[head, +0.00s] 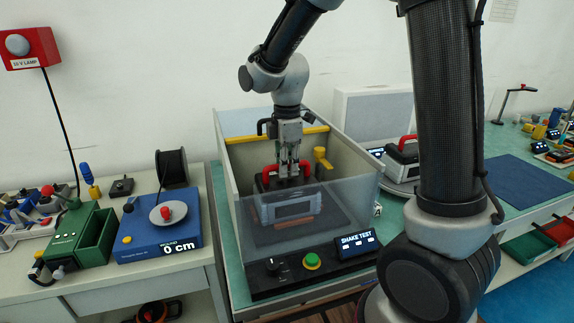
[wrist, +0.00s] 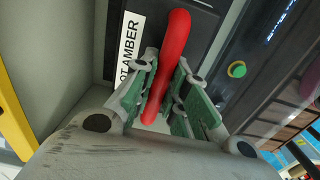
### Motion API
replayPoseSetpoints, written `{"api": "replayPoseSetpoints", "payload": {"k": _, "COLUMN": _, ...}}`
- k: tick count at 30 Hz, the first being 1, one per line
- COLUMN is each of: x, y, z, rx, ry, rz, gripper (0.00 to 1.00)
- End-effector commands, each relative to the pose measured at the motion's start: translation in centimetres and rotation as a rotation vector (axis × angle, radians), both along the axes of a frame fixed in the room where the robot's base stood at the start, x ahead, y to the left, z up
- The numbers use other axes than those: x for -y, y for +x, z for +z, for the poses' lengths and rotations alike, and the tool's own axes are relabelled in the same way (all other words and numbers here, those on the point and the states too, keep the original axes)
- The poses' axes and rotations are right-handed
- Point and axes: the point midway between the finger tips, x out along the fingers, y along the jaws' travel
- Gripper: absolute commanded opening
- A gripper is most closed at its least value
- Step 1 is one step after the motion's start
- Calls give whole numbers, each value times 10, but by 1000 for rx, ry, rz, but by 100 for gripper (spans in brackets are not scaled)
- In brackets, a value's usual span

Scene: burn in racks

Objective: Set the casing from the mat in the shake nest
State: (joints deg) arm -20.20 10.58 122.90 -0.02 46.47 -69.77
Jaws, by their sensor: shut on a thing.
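My gripper (head: 288,163) is inside the shake test box, pointing down. In the wrist view its green-padded fingers (wrist: 166,75) are shut on the red handle (wrist: 172,50) of the casing. The casing (head: 295,209) shows in the head view as a grey body with a dark display, seen through the clear front panel. Its red handle and dark top lie under my gripper. The shake nest (head: 262,236) is the dark floor area inside the box. I cannot tell whether the casing touches it. A label reading "AMBER" shows beside the handle in the wrist view.
The box has pale walls (head: 232,185), a yellow bar (head: 262,136) at the back and a yellow clamp (head: 322,157). A second red-handled unit (head: 404,150) stands to the right. A blue mat (head: 520,186) lies bare farther right. A blue winder (head: 160,232) stands left.

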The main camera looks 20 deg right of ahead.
Motion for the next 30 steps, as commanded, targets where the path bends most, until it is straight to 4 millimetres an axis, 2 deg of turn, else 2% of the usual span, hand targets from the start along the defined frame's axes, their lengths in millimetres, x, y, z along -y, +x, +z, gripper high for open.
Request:
{"api": "replayPoseSetpoints", "payload": {"k": 4, "x": 0, "y": 0, "z": 0, "rx": 1, "ry": 0, "rz": 0, "gripper": 0}}
{"api": "replayPoseSetpoints", "payload": {"k": 5, "x": 0, "y": 0, "z": 0, "rx": 1, "ry": 0, "rz": 0, "gripper": 16}}
{"api": "replayPoseSetpoints", "payload": {"k": 9, "x": 0, "y": 0, "z": 0, "rx": 1, "ry": 0, "rz": 0, "gripper": 40}}
{"api": "replayPoseSetpoints", "payload": {"k": 20, "x": 0, "y": 0, "z": 4, "rx": 1, "ry": 0, "rz": 0, "gripper": 40}}
{"api": "replayPoseSetpoints", "payload": {"k": 23, "x": 0, "y": 1, "z": 17, "rx": 3, "ry": 1, "rz": 0, "gripper": 40}}
{"api": "replayPoseSetpoints", "payload": {"k": 30, "x": 0, "y": 1, "z": 70, "rx": 5, "ry": 2, "rz": 0, "gripper": 40}}
